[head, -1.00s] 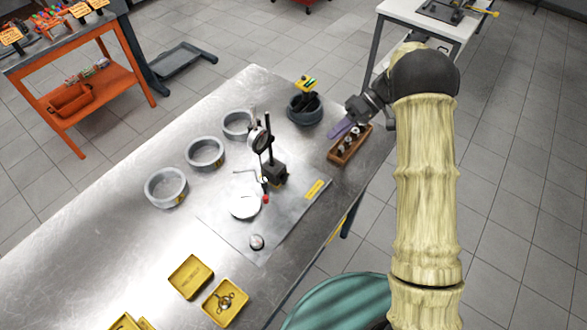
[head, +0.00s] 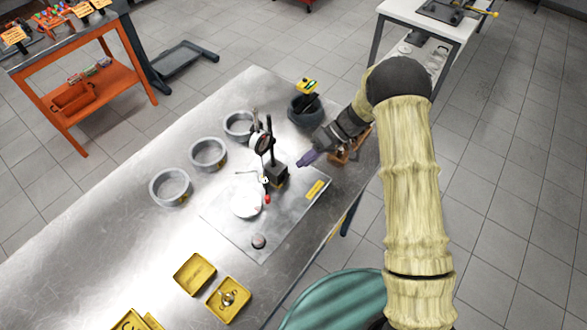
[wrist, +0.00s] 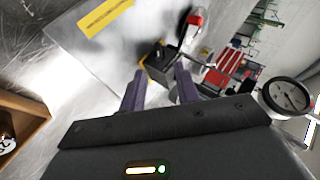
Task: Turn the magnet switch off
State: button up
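The black magnetic base block (head: 278,174) stands on a grey metal plate (head: 285,215), with a post and dial gauge (head: 259,143) above it. In the wrist view the block (wrist: 182,66) is just ahead of my fingertips, with the gauge (wrist: 288,95) at right. A red-tipped part (head: 267,199) shows beside the base, also in the wrist view (wrist: 195,20). I cannot make out the switch clearly. My gripper (head: 303,161) has purple fingers and is right of the base, apart from it. In the wrist view its fingers (wrist: 159,82) are parted and empty.
Several grey rings (head: 208,153) lie left of the stand. A dark cup (head: 304,110) is behind my gripper. A wooden rack (head: 352,148) is partly hidden under my arm. Yellow trays (head: 228,299) lie at the front. A yellow label (head: 315,190) lies on the plate.

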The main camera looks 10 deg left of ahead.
aim_at(285, 178)
jog(key=p+x, duration=0.1)
jog(key=x, duration=0.4)
jog(key=shift+s+a+f, duration=0.15)
jog(key=shift+a+f, duration=0.05)
jog(key=shift+f, duration=0.15)
grip_shut()
